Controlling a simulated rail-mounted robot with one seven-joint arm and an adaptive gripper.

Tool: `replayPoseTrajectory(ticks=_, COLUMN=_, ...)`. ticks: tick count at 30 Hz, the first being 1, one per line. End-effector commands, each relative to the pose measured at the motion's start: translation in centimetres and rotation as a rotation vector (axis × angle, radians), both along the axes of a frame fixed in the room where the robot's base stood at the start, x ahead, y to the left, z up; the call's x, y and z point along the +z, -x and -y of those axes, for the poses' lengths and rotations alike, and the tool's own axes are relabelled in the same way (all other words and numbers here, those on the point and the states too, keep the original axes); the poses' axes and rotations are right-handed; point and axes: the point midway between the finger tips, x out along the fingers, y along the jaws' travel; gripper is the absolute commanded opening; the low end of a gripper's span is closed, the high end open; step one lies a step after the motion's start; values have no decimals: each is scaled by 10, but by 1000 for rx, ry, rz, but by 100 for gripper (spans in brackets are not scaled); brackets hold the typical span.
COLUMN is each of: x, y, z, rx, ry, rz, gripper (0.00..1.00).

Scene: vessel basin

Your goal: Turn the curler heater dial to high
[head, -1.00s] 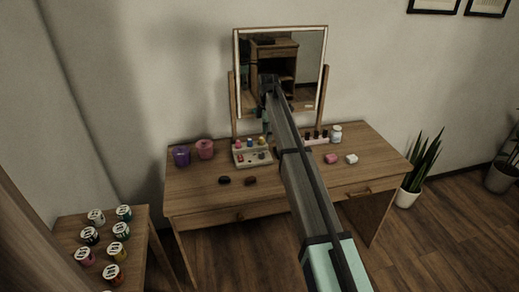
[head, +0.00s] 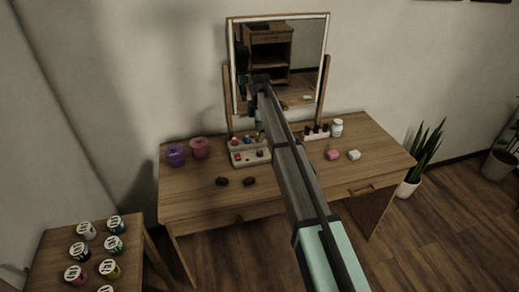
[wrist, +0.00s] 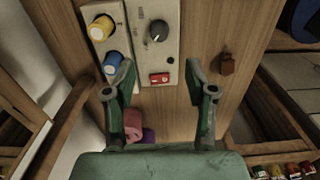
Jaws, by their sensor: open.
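The curler heater (head: 236,158) is a pale box at the back of the desk, below the mirror. In the wrist view its panel (wrist: 146,53) carries a dark round dial (wrist: 157,31) with a light pointer line, and a red switch (wrist: 160,78) below it in the picture. A yellow curler (wrist: 101,27) and a blue curler (wrist: 113,62) stand in its left part. My gripper (wrist: 159,71) is open and empty, its fingers apart on either side of the red switch in the picture. The dial shows beyond the fingertips, untouched. My arm partly covers the heater in the head view.
The mirror (head: 278,60) rises behind. The desk front is mostly clear.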

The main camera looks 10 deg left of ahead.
Motion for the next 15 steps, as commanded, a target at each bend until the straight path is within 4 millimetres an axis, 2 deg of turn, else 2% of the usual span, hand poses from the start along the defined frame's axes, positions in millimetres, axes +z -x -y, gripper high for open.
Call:
replayPoseTrajectory(ticks=9, x=-62, y=0, z=0, rx=0, ry=1, rz=-3, gripper=55)
replayPoseTrajectory(ticks=15, x=-93, y=0, z=0, rx=0, ry=0, rz=-1, gripper=55)
